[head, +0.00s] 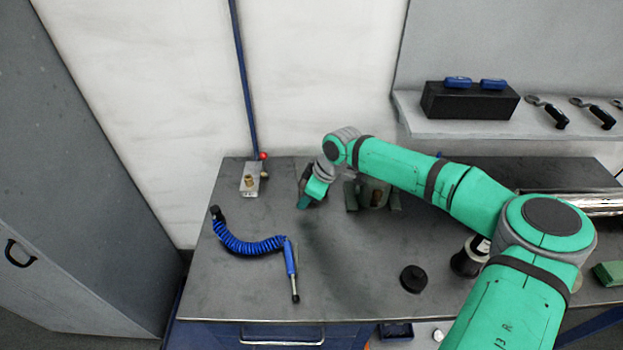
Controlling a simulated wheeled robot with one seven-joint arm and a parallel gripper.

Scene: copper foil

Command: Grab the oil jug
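My arm reaches from the lower right across the workbench, and its wrist bends down near the back of the bench. My gripper (304,202) is at the end, low over the bench top; its fingers are too small and hidden to tell open from shut. I cannot identify an oil jug with certainty. A dark container with a pale band (468,259) stands at the right, partly behind my arm and well apart from my gripper. A grey-green object with a brass-coloured part (376,196) sits just right of the gripper, partly covered by my arm.
The grey workbench (235,285) has free room at its front middle. A blue coiled air hose with nozzle (250,246) lies at left, a black round piece (413,279) at front right. A shelf (415,122) holds tools.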

